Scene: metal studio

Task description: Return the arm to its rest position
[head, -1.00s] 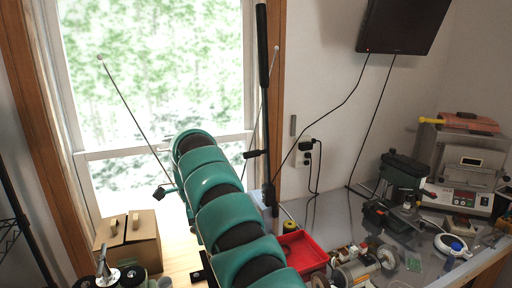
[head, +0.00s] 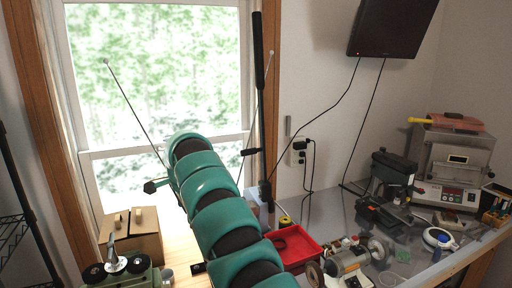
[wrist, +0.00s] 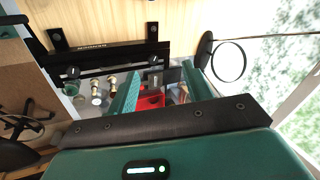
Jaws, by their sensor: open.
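My teal and black arm (head: 222,215) rises from the bottom middle of the head view and leans up to the left, in front of the window. Its jaws are not visible in the head view. In the wrist view my gripper (wrist: 162,72) shows two teal fingers spread apart with nothing held between them. Beyond the fingers a red tray (wrist: 152,101) and small bench items show at a distance.
The window (head: 155,80) stands behind the arm. A cardboard box (head: 132,237) is at lower left. A red tray (head: 293,247), a motor (head: 350,260) and machines crowd the grey bench at right. A dark screen (head: 393,28) hangs on the wall.

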